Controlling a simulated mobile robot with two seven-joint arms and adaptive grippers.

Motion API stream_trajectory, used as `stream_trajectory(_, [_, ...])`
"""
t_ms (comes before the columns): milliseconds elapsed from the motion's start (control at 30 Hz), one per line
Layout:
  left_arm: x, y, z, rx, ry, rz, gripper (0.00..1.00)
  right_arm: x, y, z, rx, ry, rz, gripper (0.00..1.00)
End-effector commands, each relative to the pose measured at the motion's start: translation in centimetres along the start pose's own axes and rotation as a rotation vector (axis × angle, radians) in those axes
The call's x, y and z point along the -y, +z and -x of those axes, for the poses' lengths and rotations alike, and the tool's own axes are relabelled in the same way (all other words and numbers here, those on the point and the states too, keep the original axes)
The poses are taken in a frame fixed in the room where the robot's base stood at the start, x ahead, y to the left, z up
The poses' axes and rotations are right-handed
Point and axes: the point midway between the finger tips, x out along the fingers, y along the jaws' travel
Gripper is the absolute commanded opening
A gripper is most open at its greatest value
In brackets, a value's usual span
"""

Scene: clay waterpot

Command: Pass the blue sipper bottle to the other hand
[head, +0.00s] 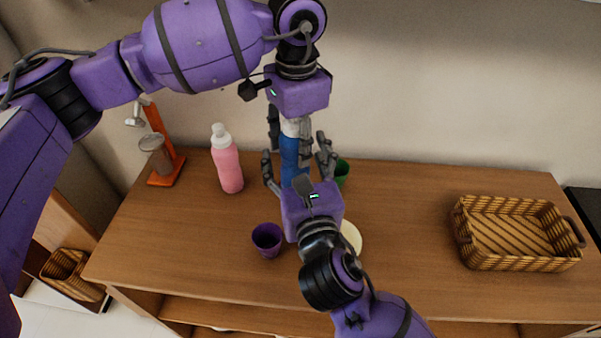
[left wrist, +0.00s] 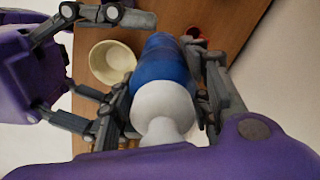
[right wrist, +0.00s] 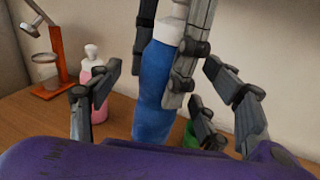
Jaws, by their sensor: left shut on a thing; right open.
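The blue sipper bottle (head: 290,155) stands upright, with a blue body and a white top. My left gripper (head: 293,130) comes from above and is shut on its white upper part; the bottle also shows in the left wrist view (left wrist: 162,70). My right gripper (head: 298,170) is open, its fingers spread on either side of the blue body. In the right wrist view the bottle (right wrist: 153,90) stands between the open fingers, with gaps on both sides. The bottle's base is hidden in the head view by my right gripper.
A pink bottle (head: 227,165) and an orange stand (head: 165,165) are at the left. A purple cup (head: 267,239), a green cup (head: 342,172) and a cream bowl (head: 352,238) are near my right gripper. A wicker basket (head: 515,262) is at the right; the table between is clear.

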Motion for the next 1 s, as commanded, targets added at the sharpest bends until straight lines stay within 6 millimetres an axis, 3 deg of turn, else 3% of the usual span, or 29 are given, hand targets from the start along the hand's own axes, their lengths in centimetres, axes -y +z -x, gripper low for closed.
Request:
stream_trajectory(200, [0.0,0.0,0.1,-0.001,-0.001,0.000,0.08,0.0,0.1,-1.5,0.001,0.000,0.000,0.71])
stream_trajectory(467, [0.0,0.0,0.1,-0.001,-0.001,0.000,0.08,0.0,0.0,-1.6,0.001,0.000,0.000,0.71])
stream_trajectory(933, [-0.2,-0.2,0.1,-0.006,0.001,-0.004,0.08,-0.2,0.1,-1.5,0.002,0.006,-0.001,0.12])
stream_trajectory(967, [-0.2,-0.2,0.1,-0.007,0.002,-0.004,0.48,-0.3,0.2,-1.5,0.004,0.008,-0.002,0.12])
stream_trajectory(1000, [-0.2,-0.2,0.1,-0.007,0.002,-0.005,0.54,-0.3,0.2,-1.5,0.005,0.009,-0.002,0.12])
